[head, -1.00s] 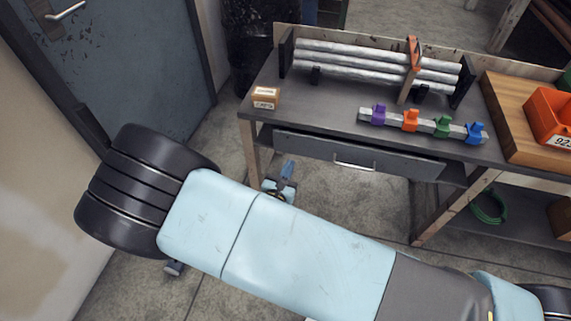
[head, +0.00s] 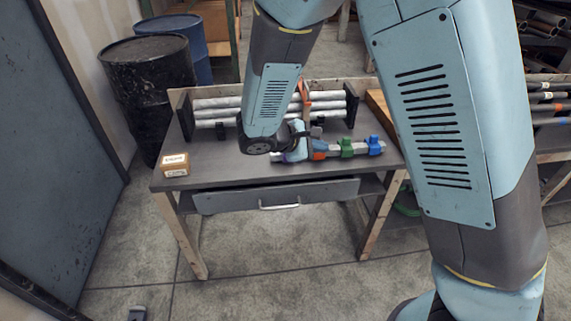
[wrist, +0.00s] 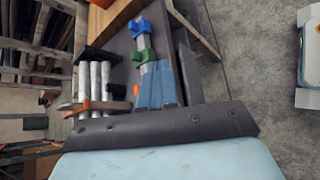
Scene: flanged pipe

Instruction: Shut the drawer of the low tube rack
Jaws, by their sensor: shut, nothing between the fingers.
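The low rack of silver tubes (head: 212,113) stands on the back of a grey bench; its tubes also show in the wrist view (wrist: 94,84). A wide grey drawer (head: 238,199) with a pale bar handle (head: 280,206) sits under the bench's front edge. Its front seems to stand a little out from the edge in the wrist view (wrist: 188,75), but how far is hard to tell. My gripper (wrist: 156,66) is shut and empty, with blue fingers over the bench top near the coloured clamps.
A bar with green (head: 346,147) and blue (head: 374,145) clamps lies on the bench, close to my gripper. A small box (head: 175,165) sits at the left corner. A black barrel (head: 148,85) stands behind left. The floor before the drawer is clear.

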